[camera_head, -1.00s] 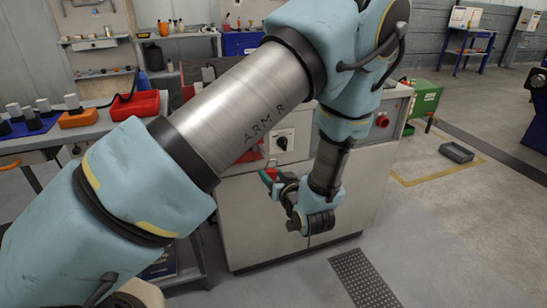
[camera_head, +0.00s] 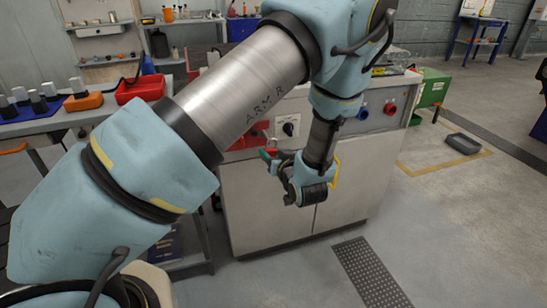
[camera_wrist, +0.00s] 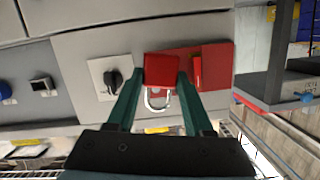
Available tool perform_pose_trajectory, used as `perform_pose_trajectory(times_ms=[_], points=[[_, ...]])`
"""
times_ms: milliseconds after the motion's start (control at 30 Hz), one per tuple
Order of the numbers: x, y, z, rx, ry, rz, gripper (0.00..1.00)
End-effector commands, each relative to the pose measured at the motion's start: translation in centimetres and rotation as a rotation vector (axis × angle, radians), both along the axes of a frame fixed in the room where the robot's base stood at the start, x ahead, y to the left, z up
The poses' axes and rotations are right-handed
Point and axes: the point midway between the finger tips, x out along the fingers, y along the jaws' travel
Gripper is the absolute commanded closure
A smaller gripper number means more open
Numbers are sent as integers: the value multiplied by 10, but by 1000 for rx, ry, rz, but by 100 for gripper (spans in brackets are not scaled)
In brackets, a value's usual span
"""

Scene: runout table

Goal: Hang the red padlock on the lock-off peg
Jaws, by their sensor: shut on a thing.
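The red padlock (camera_wrist: 161,70) is between the two green fingers of my gripper (camera_wrist: 161,82) in the wrist view, its silver shackle showing below the red body. My gripper (camera_head: 269,155) is shut on it, in front of the grey cabinet in the head view. A red plate (camera_wrist: 218,62) with a raised red part (camera_wrist: 196,73) is on the cabinet face, just right of the padlock in the wrist view. I cannot make out the lock-off peg clearly. The padlock looks apart from the plate, but the gap is hard to judge.
A black rotary switch (camera_wrist: 113,81) on a white plate is left of the padlock in the wrist view. The cabinet (camera_head: 360,170) also carries a red knob (camera_head: 390,109) and a blue one. A workbench (camera_head: 60,120) with a red bin (camera_head: 140,88) stands at left.

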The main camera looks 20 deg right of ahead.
Motion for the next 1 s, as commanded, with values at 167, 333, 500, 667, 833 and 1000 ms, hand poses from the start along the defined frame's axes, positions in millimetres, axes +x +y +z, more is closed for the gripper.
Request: perform_pose_trajectory(times_ms=[167,333,500,667,833,1000], points=[[11,-1,-1,-1,-1,1,100],[21,-2,-2,0,-1,1,100],[30,-3,-3,0,-1,1,100],[37,-4,-8,0,-1,1,100],[41,-5,-11,0,-1,1,100],[43,-5,-12,0,-1,0,100]])
